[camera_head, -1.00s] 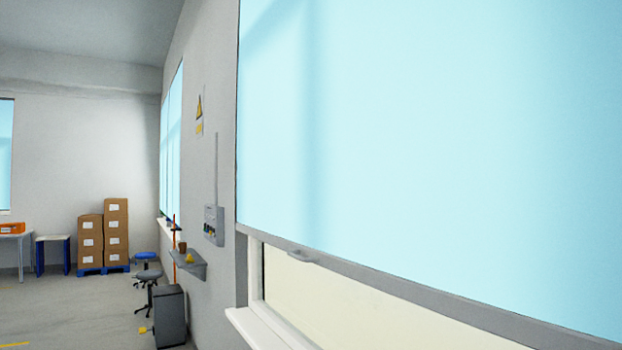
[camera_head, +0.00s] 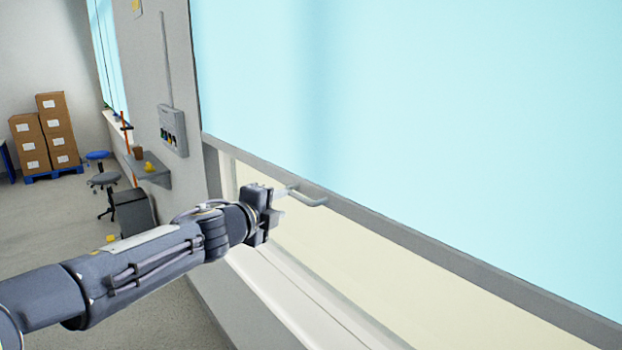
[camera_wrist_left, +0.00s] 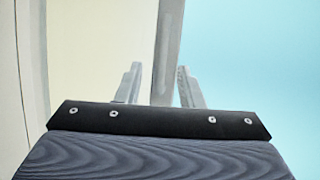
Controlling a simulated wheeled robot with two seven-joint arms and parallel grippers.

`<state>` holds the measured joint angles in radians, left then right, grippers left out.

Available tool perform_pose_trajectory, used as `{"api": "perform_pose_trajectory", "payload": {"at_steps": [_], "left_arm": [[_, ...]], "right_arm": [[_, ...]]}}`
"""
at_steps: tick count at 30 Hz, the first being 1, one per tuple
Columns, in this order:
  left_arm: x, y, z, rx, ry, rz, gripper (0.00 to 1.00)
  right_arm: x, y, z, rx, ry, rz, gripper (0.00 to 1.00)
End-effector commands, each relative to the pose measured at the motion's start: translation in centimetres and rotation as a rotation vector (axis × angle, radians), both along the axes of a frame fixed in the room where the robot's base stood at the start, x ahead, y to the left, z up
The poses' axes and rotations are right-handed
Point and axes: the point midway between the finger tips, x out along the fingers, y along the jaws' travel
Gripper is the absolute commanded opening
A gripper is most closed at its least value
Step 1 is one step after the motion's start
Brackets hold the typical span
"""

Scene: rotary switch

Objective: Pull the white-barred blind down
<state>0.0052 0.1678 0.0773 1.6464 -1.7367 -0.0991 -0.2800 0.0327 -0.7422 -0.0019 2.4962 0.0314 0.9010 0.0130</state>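The light blue blind (camera_head: 420,110) hangs over the upper part of the window. My right gripper is out of view.
Below the bar is a cream window pane (camera_head: 350,255) with a white sill (camera_head: 290,290) beneath my arm. A grey wall box (camera_head: 173,130), a small shelf (camera_head: 150,170), stools and stacked cartons (camera_head: 45,135) lie farther left.

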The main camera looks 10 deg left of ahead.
Motion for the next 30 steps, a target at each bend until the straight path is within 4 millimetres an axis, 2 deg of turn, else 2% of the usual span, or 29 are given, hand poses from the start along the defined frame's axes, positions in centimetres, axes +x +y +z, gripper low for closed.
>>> {"api": "perform_pose_trajectory", "payload": {"at_steps": [5, 12, 16, 27, 28, 30], "left_arm": [[1.7, -0.8, -0.3, 0.021, -0.006, -0.019, 0.34], [5.4, -1.7, -1.1, 0.019, -0.004, -0.016, 0.34], [6.8, -2.1, -1.2, 0.019, -0.004, -0.016, 0.34], [7.6, -2.3, -1.4, 0.018, -0.005, -0.014, 0.34], [7.6, -2.3, -1.4, 0.018, -0.005, -0.014, 0.33], [7.6, -2.2, -1.4, 0.018, -0.005, -0.014, 0.24]], "right_arm": [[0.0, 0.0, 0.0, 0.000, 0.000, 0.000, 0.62], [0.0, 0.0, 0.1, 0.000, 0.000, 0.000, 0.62], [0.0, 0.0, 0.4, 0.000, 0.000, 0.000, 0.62], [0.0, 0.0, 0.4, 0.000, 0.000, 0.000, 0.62], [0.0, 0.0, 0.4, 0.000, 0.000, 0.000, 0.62], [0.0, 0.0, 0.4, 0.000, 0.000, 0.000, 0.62]]}}
